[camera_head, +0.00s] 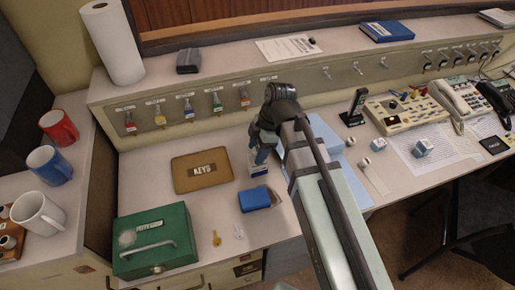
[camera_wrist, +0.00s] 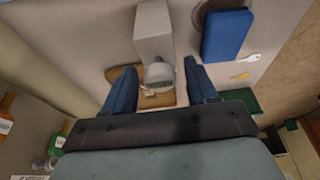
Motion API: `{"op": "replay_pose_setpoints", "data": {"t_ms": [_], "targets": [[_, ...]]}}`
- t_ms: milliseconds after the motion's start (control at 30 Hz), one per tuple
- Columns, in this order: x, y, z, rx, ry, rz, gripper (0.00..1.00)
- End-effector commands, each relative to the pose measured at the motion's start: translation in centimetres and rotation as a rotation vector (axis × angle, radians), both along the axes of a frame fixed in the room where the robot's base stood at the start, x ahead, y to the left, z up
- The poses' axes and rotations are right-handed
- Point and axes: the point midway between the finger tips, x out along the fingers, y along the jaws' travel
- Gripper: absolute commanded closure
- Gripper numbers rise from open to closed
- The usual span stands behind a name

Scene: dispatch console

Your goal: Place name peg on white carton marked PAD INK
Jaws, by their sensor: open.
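My gripper (camera_head: 262,153) is open, low over the counter just right of the brown KEYS board. In the wrist view, a pale box (camera_wrist: 153,28), likely this carton, lies ahead of my gripper (camera_wrist: 158,68). A small grey rounded piece (camera_wrist: 158,72), perhaps the name peg, sits between the two blue fingers, with visible gaps on both sides. It overlaps the near end of the box in this view; I cannot tell whether it rests on it. In the head view it is hidden.
The KEYS board (camera_head: 202,170) lies left, a blue pad (camera_head: 254,198) in front, and a green cash box (camera_head: 155,240) at front left. Keys hang along the back ledge.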

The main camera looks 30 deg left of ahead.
Motion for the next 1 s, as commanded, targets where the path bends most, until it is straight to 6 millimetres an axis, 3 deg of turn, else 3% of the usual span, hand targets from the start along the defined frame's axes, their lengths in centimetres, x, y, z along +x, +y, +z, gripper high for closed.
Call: {"op": "replay_pose_setpoints", "data": {"t_ms": [167, 367, 1000], "targets": [[0.0, 0.0, 0.2, 0.0, 0.0, 0.0, 0.42], [0.4, -0.2, 1.8, 0.002, -0.002, -0.001, 0.42], [2.3, -2.1, 10.2, 0.001, -0.001, 0.0, 0.42]]}}
